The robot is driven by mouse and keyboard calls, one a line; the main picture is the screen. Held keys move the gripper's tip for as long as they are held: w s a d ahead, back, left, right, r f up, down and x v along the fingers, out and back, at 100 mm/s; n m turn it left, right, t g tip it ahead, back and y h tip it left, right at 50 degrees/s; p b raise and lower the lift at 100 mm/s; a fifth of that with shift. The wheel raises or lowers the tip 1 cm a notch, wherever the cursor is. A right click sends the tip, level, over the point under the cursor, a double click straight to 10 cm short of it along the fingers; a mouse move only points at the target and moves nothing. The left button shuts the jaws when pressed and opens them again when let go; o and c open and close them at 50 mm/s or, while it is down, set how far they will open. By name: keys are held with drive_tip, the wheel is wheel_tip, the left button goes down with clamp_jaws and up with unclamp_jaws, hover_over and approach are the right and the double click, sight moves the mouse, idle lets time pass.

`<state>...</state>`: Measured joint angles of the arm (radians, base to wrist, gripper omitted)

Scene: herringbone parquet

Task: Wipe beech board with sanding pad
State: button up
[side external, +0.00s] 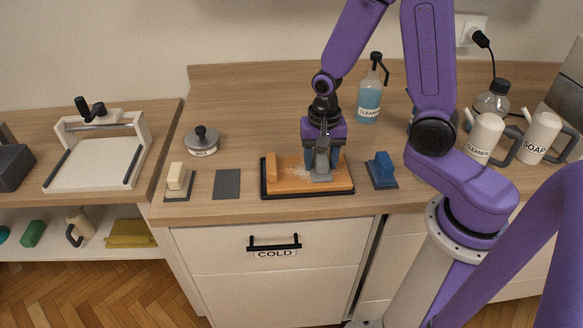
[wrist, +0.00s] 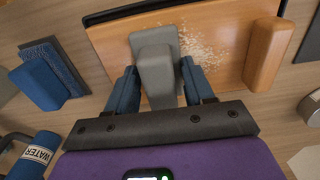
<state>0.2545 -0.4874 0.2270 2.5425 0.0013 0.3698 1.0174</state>
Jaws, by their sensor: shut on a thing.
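The beech board (side external: 339,184) is an orange-brown slab on a black base (side external: 300,197) on the counter; it also shows in the wrist view (wrist: 112,48). Pale crumbs (wrist: 203,52) are scattered on it, mostly just right of the pad in the wrist view. An orange-brown block (side external: 271,167) lies along its left end. My gripper (side external: 320,158) is shut on the grey handle of a grey pad, seemingly the sanding pad (wrist: 155,70). The pad is at the board's surface, right of its middle in the side view; exact contact is hard to tell.
A blue-handled pad (side external: 381,170) stands close right of the board. A dark flat sheet (side external: 227,184), a cream-handled pad (side external: 178,181) and a lidded round tin (side external: 203,141) are to the left. A blue cleaner bottle (side external: 368,99) and jugs (side external: 483,137) stand behind and right.

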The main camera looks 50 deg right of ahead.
sight(292, 172)
drive_tip(key=shift+s+d, duration=1.85)
drive_tip(key=shift+s, duration=0.1)
drive_tip(key=shift+w+a, duration=2.25)
drive_tip(key=shift+w, duration=0.05)
drive_tip(key=w+a, duration=0.4)
drive_tip(key=shift+a, duration=0.1)
drive_tip(key=shift+s+d, duration=2.15)
drive_tip(key=shift+d, duration=0.05)
drive_tip(key=shift+s+d, duration=0.1)
